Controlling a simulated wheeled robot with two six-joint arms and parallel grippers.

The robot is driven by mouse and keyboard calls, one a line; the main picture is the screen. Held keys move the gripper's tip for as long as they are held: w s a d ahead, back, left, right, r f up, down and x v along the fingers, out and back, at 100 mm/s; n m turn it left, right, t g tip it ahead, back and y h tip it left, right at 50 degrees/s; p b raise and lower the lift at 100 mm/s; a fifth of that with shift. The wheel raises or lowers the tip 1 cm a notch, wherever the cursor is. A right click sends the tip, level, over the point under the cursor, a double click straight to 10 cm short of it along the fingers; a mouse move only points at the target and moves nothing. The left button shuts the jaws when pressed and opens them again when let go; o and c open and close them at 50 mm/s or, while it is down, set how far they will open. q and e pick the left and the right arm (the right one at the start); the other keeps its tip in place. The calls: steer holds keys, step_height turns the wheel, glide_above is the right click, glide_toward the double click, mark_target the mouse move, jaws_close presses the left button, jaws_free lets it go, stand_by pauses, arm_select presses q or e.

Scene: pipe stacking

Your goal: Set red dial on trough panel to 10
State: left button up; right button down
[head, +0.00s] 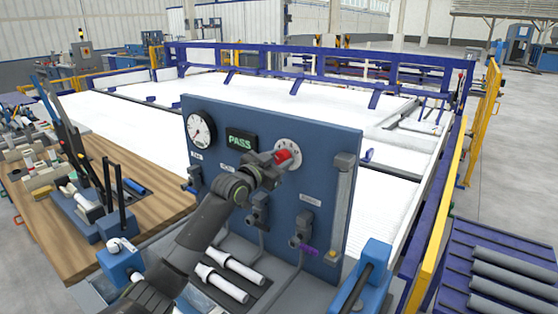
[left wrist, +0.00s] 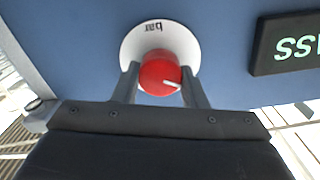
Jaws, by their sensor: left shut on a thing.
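The red dial (head: 283,156) sits on a round white scale plate (head: 293,146) on the blue trough panel (head: 330,135), right of the green PASS display (head: 241,140). My left gripper (head: 272,160) is at the dial, with its fingers on either side of it. In the left wrist view the red dial (left wrist: 160,73) is between the two fingers of the left gripper (left wrist: 158,82), and its white pointer mark aims to the lower right of that picture. The scale plate (left wrist: 139,38) shows "bar"; its numbers are hidden. My right gripper is not in view.
A round gauge (head: 201,131) is at the panel's upper left. Valves (head: 258,210) and a vertical tube (head: 341,205) are on the panel below and right of the dial. A wooden bench (head: 130,190) with tools stands at left, and grey pipes (head: 505,285) lie at right.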

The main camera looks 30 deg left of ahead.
arm_select(q)
steer(key=shift+f+m+b, duration=0.2)
steer(key=shift+m+b, duration=0.6)
steer(key=shift+b, duration=0.1)
steer(key=shift+m+b, duration=1.1)
steer(key=shift+m, duration=0.1)
steer(key=m+b, duration=0.1)
steer(key=m, duration=0.1)
steer(key=shift+m+b, duration=0.35)
steer(key=shift+m, duration=0.05)
steer(key=m+b, duration=0.1)
steer(key=m, duration=0.2)
steer(key=shift+m+b, duration=0.3)
steer(key=shift+b, duration=0.1)
steer(key=m+b, duration=0.2)
steer(key=m, duration=0.4)
steer(key=m+b, duration=0.1)
steer(key=m, duration=0.2)
steer(key=shift+f+m, duration=0.1)
steer(key=shift+m, duration=0.3)
steer(key=shift+m+b, duration=0.35)
steer(key=shift+m, duration=1.45)
